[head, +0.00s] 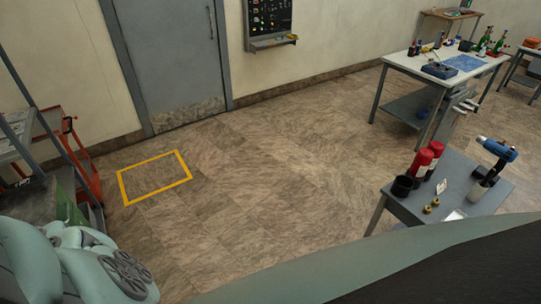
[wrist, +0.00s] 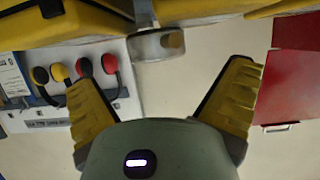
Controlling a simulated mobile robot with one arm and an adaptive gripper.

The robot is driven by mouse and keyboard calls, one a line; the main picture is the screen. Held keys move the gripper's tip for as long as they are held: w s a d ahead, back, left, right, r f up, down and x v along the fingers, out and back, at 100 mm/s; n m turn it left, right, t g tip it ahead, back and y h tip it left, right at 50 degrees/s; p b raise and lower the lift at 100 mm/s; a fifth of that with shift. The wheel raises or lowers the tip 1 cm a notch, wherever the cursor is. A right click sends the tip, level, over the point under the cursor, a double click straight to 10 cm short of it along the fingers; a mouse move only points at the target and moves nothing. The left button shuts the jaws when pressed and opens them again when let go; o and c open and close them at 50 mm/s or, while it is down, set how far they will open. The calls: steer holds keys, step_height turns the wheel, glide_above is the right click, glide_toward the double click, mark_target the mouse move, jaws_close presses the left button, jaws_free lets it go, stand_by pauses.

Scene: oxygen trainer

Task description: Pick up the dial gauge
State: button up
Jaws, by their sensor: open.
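I cannot make out the dial gauge in either view. My gripper (wrist: 160,75) shows in the wrist view with its two yellow-padded fingers spread wide. It is open, and nothing is held between the fingers. A pale plain surface lies behind the gap. The gripper does not show in the head view.
A grey table (head: 415,203) at right bears red cylinders (head: 426,160) and a blue tool (head: 497,149). A white workbench (head: 402,61) stands behind. The middle floor is clear. The wrist view shows yellow cases (wrist: 70,25), ear defenders (wrist: 84,67) and a red panel (wrist: 295,85).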

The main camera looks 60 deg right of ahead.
steer(key=shift+x, duration=2)
steer(key=shift+w+a+f, duration=0.25)
steer(key=shift+a+f, duration=0.1)
steer(key=shift+f, duration=0.1)
steer(key=c, duration=1.3)
steer(key=shift+r, duration=0.1)
